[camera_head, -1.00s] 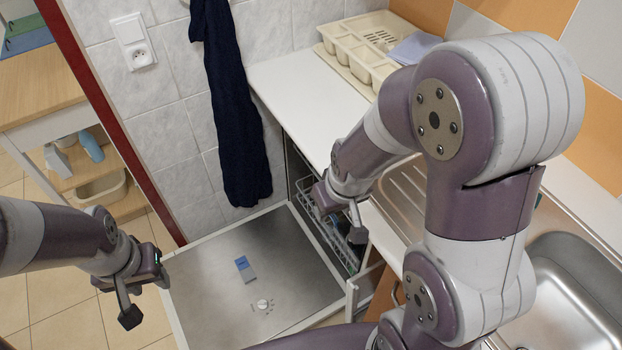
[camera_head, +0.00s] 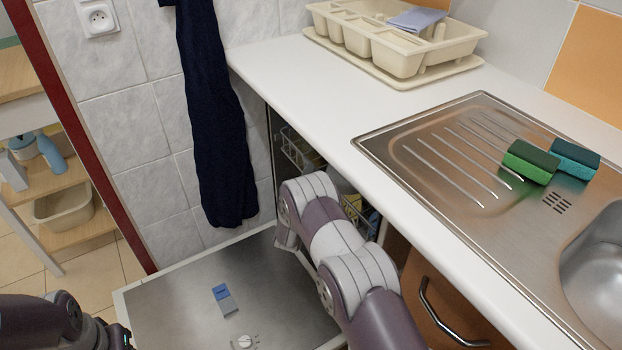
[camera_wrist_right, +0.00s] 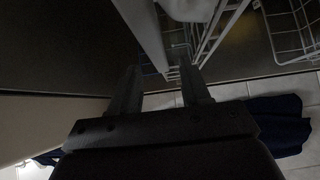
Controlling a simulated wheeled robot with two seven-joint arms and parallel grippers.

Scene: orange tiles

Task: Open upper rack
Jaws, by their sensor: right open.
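The dishwasher is open under the counter, with its steel door (camera_head: 180,303) lying flat. White wire racking (camera_head: 297,150) shows inside the opening in the head view, partly behind my right arm. In the right wrist view, my right gripper (camera_wrist_right: 160,72) is open with its two fingers spread. White wire racking (camera_wrist_right: 212,35) is just beyond the fingertips, and a pale bar (camera_wrist_right: 143,30) runs down towards the gap between them. I cannot tell whether they touch. My right gripper is hidden in the head view. My left gripper (camera_head: 118,336) is at the lower left, mostly cut off.
The white counter (camera_head: 290,72) overhangs the opening. It carries a cutlery tray (camera_head: 385,45), sponges (camera_head: 530,162) and a steel sink (camera_head: 600,265). A dark towel (camera_head: 215,130) hangs on the tiled wall. A wooden cupboard door (camera_head: 440,300) with a handle stands right of the opening.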

